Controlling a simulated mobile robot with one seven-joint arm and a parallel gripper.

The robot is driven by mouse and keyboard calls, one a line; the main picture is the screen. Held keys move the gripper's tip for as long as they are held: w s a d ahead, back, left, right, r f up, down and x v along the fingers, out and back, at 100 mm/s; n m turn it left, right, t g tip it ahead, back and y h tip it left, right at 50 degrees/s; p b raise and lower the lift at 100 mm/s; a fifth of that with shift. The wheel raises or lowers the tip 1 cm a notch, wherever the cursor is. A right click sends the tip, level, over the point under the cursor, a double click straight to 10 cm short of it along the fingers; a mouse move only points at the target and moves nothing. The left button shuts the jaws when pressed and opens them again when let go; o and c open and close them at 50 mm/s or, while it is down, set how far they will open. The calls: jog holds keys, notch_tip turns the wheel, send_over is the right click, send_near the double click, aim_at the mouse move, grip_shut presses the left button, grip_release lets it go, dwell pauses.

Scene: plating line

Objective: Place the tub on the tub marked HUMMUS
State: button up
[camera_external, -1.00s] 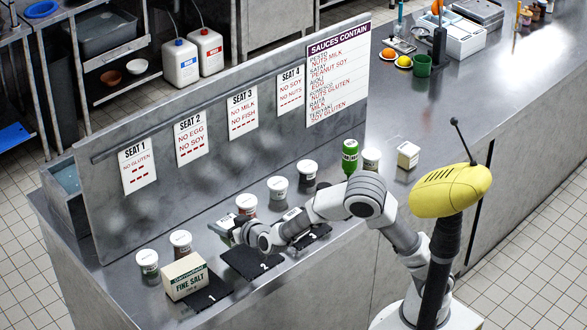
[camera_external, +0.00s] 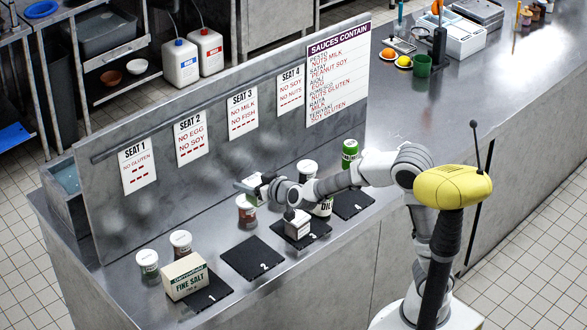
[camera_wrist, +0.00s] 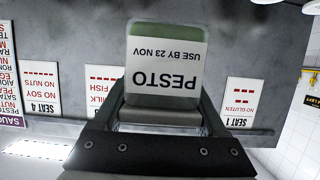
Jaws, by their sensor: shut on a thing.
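My gripper (camera_external: 258,187) is shut on a tub (camera_wrist: 165,68) with a white label reading PESTO, upside down in the wrist view, and green showing at its edges. In the external view the held tub (camera_external: 246,184) is raised in front of the back panel, above a white-lidded tub (camera_external: 247,213) with reddish contents. More white-lidded tubs stand along the panel: two at the left (camera_external: 148,264) (camera_external: 181,244) and one behind my arm (camera_external: 307,169). Their labels are too small to read, so I cannot tell which is HUMMUS.
The panel (camera_external: 110,222) carries seat cards and a sauce list. A green bottle (camera_external: 350,151) stands right.

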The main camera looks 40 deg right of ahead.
notch_tip(320, 180, up, 6)
jog(key=shift+r, duration=0.15)
jog(key=w+d+r+m+g+h+p, duration=0.2)
jog(key=d+m+h+p, duration=0.5)
jog(key=d, duration=2.8)
jog(key=s+d+m+g+h+p, duration=0.1)
jog(key=s+d+m+g+h, duration=0.1)
jog(key=s+d, duration=0.65)
jog(key=s+d+m+g+h+p, duration=0.25)
jog(key=s+d, duration=0.25)
jog(key=d, duration=0.7)
jog(key=s+d+m+g+h, duration=0.2)
jog(key=s+d, duration=0.5)
jog(key=d, duration=0.4)
jog(key=shift+y, duration=0.35)
jog(key=w+a+f, duration=0.1)
jog(key=w+f, duration=0.3)
jog(key=w+a+f+p, duration=0.1)
jog(key=w+f, duration=0.3)
jog(key=w+a+f+p, duration=0.1)
jog(key=w+f, duration=0.3)
jog(key=f, duration=0.1)
jog(key=shift+a, duration=0.25)
jog(key=shift+f+p, duration=0.45)
jog(key=shift+f, duration=1.55)
